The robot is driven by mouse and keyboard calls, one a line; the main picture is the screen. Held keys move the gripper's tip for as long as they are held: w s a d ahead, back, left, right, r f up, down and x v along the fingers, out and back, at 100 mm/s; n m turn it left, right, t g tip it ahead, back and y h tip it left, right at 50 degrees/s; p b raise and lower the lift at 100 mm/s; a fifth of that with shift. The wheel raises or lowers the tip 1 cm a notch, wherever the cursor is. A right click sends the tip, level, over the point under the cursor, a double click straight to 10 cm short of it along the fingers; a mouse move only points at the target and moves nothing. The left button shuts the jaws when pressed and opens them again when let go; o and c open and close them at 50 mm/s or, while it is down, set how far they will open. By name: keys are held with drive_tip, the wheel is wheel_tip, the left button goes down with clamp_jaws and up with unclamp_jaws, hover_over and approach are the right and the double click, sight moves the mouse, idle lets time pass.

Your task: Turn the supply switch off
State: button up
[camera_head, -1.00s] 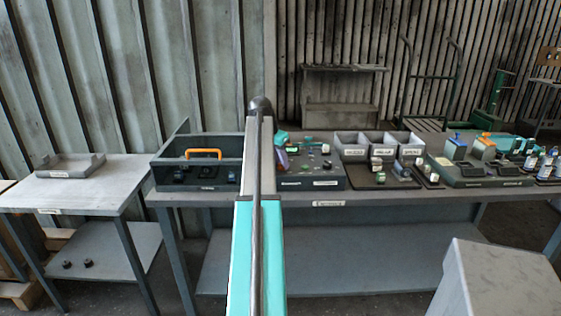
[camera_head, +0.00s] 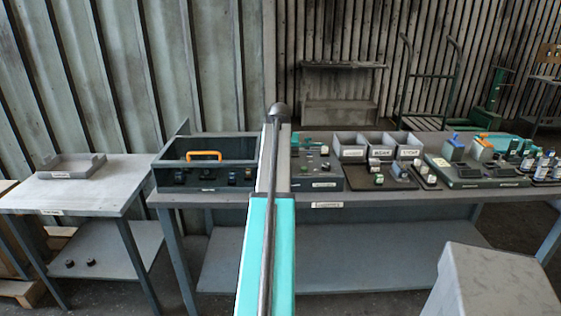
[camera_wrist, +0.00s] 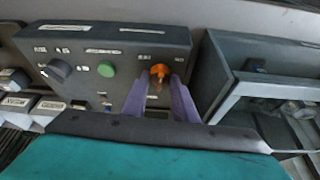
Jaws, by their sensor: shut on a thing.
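A dark control panel (camera_head: 325,184) sits on the long bench, partly hidden by my arm in the head view. The wrist view shows this panel (camera_wrist: 120,42) with an orange knob (camera_wrist: 160,70), a green button (camera_wrist: 107,69) and a black rotary knob (camera_wrist: 60,71). Their labels are too blurred to read, so I cannot tell by name which is the supply switch. My arm hides the fingers in the head view.
An open grey housing box (camera_head: 205,164) with an orange handle (camera_head: 204,155) stands left of the panel. Grey bins (camera_head: 376,143) and a board (camera_head: 375,181) with small parts stand to the right. A side table (camera_head: 80,190) holds a shallow tray (camera_head: 72,166).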

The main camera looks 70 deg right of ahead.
drive_tip(key=n+t, duration=0.1)
drive_tip(key=n, duration=0.1)
drive_tip(key=n+y+p, duration=0.1)
drive_tip(key=n, duration=0.2)
drive_tip(key=shift+s+d+t, duration=0.2)
drive_tip(key=shift+t, duration=0.2)
drive_tip(key=shift+s+n+t+y, duration=0.15)
drive_tip(key=shift+n+y, duration=0.25)
drive_tip(key=shift+n, duration=0.8)
drive_tip(key=shift+w+n+t+y, duration=0.1)
drive_tip(key=shift+n+t+y, duration=0.25)
drive_tip(key=shift+n, duration=0.85)
drive_tip(key=o, duration=1)
drive_tip(key=shift+r, duration=0.1)
drive_tip(key=b+v, duration=0.1)
drive_tip(key=v, duration=1.2)
drive_tip(key=shift+s+r+b, duration=0.15)
drive_tip(key=shift+r+b, duration=0.1)
drive_tip(key=shift+b, duration=0.05)
